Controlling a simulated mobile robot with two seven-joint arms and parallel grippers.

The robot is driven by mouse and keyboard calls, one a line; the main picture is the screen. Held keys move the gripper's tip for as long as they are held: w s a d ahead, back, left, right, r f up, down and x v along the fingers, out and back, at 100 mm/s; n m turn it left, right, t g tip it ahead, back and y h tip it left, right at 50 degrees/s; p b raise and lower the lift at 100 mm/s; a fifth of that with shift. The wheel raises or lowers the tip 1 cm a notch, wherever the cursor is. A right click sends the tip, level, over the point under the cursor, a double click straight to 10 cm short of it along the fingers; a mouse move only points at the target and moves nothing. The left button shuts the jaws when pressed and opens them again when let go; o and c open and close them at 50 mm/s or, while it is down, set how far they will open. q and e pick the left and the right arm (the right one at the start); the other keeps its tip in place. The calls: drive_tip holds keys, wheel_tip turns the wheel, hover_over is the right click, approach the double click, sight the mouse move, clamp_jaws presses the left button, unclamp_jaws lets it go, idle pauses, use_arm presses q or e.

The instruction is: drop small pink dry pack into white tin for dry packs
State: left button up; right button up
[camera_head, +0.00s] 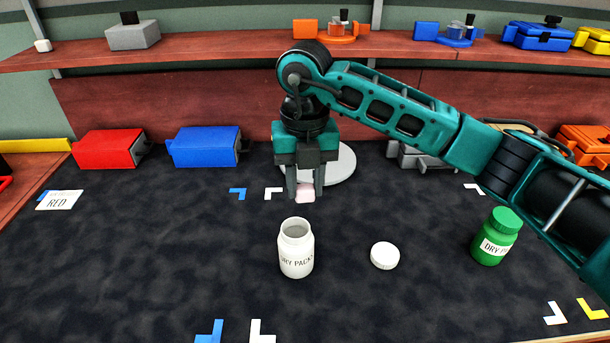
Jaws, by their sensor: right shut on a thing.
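The small pink dry pack (305,193) is between the fingertips of my right gripper (305,190), which is shut on it. The gripper points down, and the pack shows above and slightly behind the white tin in the picture. The white tin (296,255) stands upright and open on the dark mat, with a "DRY PACKS" label on its front. Its white lid (385,255) lies apart on the mat to its right. My left gripper is not in view.
A green tin (497,237) with a closed lid stands to the right, below my right arm. A white round disc (335,163) lies behind the gripper. Red (108,148) and blue (204,146) boxes stand at the back left.

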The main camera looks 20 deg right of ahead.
wheel_tip(320, 180, down, 2)
drive_tip(key=shift+f+b, duration=0.15)
drive_tip(key=shift+b, duration=0.35)
drive_tip(key=shift+f, duration=0.15)
drive_tip(key=o, duration=1.1)
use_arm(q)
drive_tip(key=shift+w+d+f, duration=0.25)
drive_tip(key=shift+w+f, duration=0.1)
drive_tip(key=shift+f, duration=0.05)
